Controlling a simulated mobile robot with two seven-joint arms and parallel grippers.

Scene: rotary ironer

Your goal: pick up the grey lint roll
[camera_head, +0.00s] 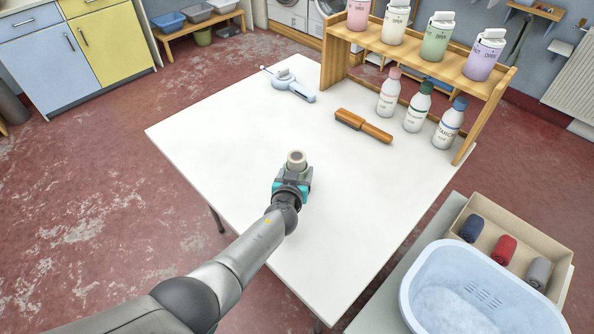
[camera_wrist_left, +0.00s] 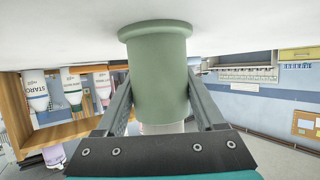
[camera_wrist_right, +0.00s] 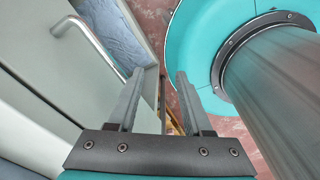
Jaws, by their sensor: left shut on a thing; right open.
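The grey lint roll (camera_head: 538,272) lies at the right end of an open cardboard box (camera_head: 556,242) at the lower right, beside a red roll (camera_head: 503,250) and a navy roll (camera_head: 471,228). My left gripper (camera_head: 296,168) is over the white table, well left of the box.
A pale blue basin (camera_head: 415,290) stands in front of the box. A wooden rack (camera_head: 340,62) with several bottles stands at the table's back right. A wooden brush (camera_head: 363,126) and a pale blue tool (camera_head: 290,86) lie on the table (camera_head: 220,140). A curved metal handle (camera_wrist_right: 95,45) is near my right gripper.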

